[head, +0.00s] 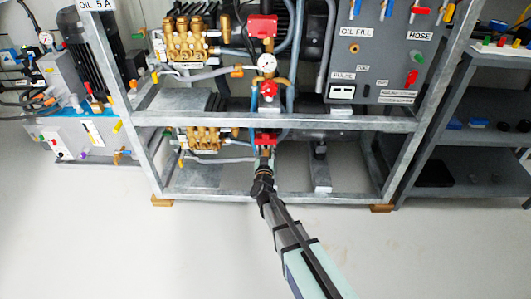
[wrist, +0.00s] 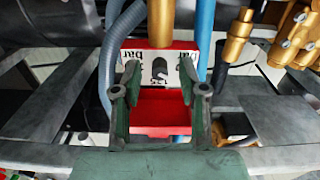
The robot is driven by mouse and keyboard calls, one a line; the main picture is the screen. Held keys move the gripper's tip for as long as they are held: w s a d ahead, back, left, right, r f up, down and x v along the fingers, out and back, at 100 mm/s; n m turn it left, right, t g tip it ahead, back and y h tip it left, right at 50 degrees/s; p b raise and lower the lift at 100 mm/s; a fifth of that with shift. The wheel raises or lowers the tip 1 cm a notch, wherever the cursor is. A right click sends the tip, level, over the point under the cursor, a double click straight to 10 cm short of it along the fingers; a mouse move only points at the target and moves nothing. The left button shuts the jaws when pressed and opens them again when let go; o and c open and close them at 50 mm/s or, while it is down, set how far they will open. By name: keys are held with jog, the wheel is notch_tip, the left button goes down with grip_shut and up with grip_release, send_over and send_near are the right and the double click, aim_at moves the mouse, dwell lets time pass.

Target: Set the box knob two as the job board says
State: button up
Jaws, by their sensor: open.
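My gripper (head: 264,168) reaches up to the front of the metal frame, near the lower rail and below a red part (head: 267,139). In the wrist view my gripper (wrist: 163,92) is open, with a red part bearing a white label marked "bar" (wrist: 135,62) beyond and between its fingers. I see nothing held. A grey box (head: 90,133) at the left has several small coloured knobs. A dark grey panel (head: 372,65) at the upper right has coloured levers and labels such as OIL FILL, HOSE and PULSE. I cannot tell which knob is box knob two. No job board is readable.
The galvanised frame (head: 230,119) holds brass pumps (head: 187,42), hoses, a round gauge (head: 266,63) and a red-handled valve (head: 268,90). A dark shelf unit (head: 470,135) stands at the right. The pale floor (head: 130,250) in front is clear.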

grip_shut()
jog(key=shift+m, duration=0.4)
jog(key=m, duration=0.5)
jog(key=m+b, duration=0.1)
jog(key=m, duration=0.5)
dwell(0.3)
dwell(0.5)
grip_release()
